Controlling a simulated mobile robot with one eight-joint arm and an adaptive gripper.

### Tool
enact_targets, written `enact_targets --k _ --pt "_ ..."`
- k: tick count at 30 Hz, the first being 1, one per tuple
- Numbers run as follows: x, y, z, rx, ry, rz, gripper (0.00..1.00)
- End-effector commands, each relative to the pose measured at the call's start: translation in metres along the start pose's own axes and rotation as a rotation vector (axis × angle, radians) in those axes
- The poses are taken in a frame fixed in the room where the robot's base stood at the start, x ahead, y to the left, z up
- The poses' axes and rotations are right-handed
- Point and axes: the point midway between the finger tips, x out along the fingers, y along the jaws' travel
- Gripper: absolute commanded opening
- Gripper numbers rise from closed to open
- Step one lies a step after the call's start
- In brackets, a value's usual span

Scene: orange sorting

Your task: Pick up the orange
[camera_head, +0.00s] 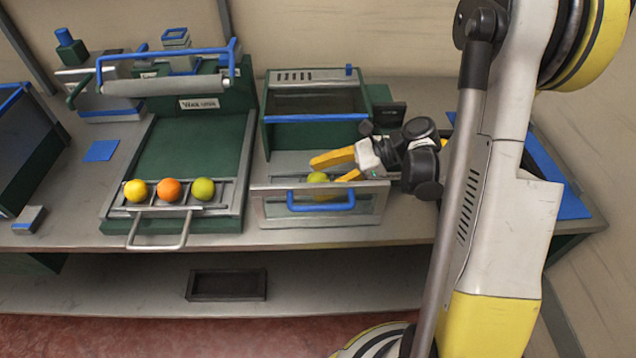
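The orange (169,190) rests in the middle of a row on the front rack of the green machine at left. A yellow fruit (136,190) is on its left and a green fruit (203,189) on its right. My gripper (323,170) is well to the right of the orange, over the open drawer (273,212). Its two yellow fingers are spread apart. I see nothing held between the fingers.
The drawer has a blue handle (321,204). A metal handle (160,232) juts out before the fruit rack, and a raised blue-framed lid (167,84) stands behind it. A blue pad (101,151) lies at left. A dark tray (227,285) is on the lower shelf.

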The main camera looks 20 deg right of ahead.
Motion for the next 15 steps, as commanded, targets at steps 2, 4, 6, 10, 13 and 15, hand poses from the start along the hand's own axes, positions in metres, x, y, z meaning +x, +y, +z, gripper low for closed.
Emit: enact_targets --k 2,4,6,10,13,15 --pt "-0.0002 0.0000 0.0001 0.000 0.000 0.000 0.39" --pt "-0.0002 0.0000 0.0001 0.000 0.000 0.000 0.17" --pt "-0.0002 0.0000 0.0000 0.000 0.000 0.000 0.15" --pt "-0.0003 0.0000 -0.0001 0.000 0.000 0.000 0.15" --pt "-0.0003 0.0000 -0.0002 0.000 0.000 0.000 0.15" --pt "-0.0005 0.0000 0.0003 0.000 0.001 0.000 0.15"
